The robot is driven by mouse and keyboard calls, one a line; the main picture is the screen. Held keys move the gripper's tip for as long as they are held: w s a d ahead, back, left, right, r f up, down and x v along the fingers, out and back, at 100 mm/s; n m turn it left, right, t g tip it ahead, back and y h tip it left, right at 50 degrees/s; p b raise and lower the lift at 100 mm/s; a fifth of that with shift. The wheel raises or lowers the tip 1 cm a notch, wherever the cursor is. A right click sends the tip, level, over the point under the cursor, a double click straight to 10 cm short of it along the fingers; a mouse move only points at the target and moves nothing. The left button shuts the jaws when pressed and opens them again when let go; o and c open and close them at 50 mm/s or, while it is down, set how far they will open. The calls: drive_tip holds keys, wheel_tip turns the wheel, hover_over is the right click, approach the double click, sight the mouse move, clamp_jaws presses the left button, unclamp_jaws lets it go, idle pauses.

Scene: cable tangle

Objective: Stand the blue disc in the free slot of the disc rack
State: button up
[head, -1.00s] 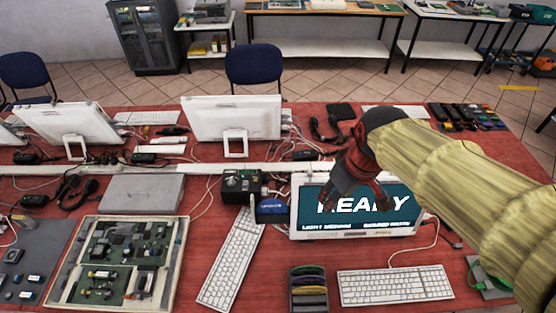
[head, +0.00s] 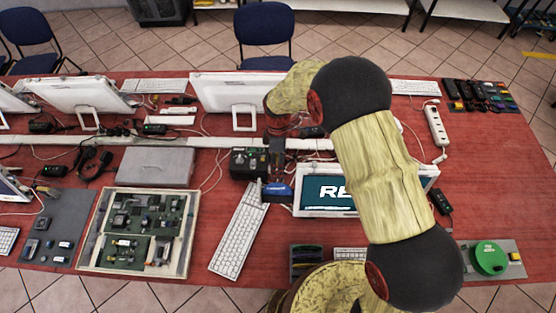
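A small flat blue piece (head: 278,190) lies beside the dark box, left of the lit screen; I cannot tell for sure that it is the blue disc. My gripper (head: 277,176) points down right over it and hides part of it. Whether the fingers touch it, or are open or shut, I cannot tell. The disc rack (head: 306,254) stands at the table's front edge, partly cut off by my arm; it holds several coloured pieces. Its free slot cannot be made out.
A dark box (head: 249,163) stands left of my gripper and the lit screen (head: 325,193) to its right. A white keyboard (head: 238,228) lies in front. A green round piece (head: 489,257) sits on a grey plate at right. The red table is open at right.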

sight(277, 183)
drive_tip(key=shift+b+x, duration=2.6)
drive_tip(key=shift+x, duration=2.25)
clamp_jaws()
drive_tip(key=shift+r, duration=0.1)
drive_tip(key=p+v, duration=0.6)
drive_tip(key=v, duration=0.7)
